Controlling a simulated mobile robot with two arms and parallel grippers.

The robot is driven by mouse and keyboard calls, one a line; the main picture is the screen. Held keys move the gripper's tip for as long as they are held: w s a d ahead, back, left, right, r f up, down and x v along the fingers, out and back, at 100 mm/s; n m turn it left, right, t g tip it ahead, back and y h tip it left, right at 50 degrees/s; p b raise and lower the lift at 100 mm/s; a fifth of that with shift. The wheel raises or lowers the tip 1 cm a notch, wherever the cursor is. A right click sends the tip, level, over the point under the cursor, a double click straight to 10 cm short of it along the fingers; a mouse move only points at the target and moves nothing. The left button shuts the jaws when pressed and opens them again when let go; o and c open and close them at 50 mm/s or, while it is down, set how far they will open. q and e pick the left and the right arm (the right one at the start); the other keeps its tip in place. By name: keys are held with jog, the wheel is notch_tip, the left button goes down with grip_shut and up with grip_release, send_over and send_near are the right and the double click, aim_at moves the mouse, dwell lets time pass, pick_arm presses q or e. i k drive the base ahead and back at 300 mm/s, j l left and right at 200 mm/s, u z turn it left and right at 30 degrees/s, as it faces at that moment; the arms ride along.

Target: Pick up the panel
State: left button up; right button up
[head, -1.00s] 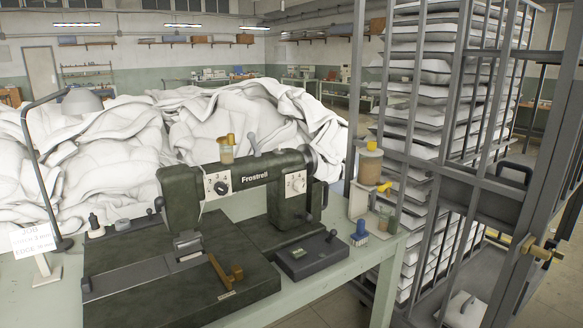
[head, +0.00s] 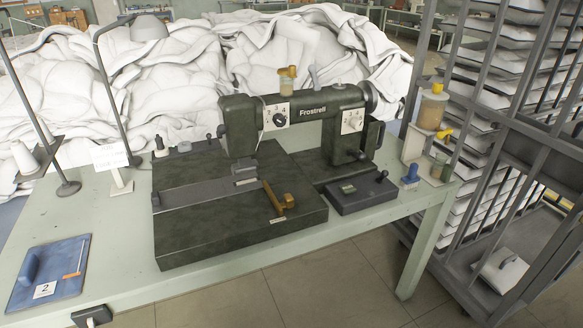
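A flat blue board (head: 52,272) lies at the left front of the pale green table (head: 120,215). It has a blue grip on its left side, a white label with the number 2, and an orange strip. It is the most panel-like thing in view, but I cannot tell for sure that it is the panel. Neither of my grippers is in view.
A dark green Frostrell sewing machine (head: 270,190) fills the table's middle. A sign (head: 110,157), a lamp (head: 148,28) and a thread stand (head: 28,160) stand at left. White duvets (head: 190,65) heap behind. A barred rack (head: 500,150) stands at right; floor in front is clear.

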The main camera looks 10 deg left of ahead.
aim_at(52, 272)
jog(key=u, duration=2)
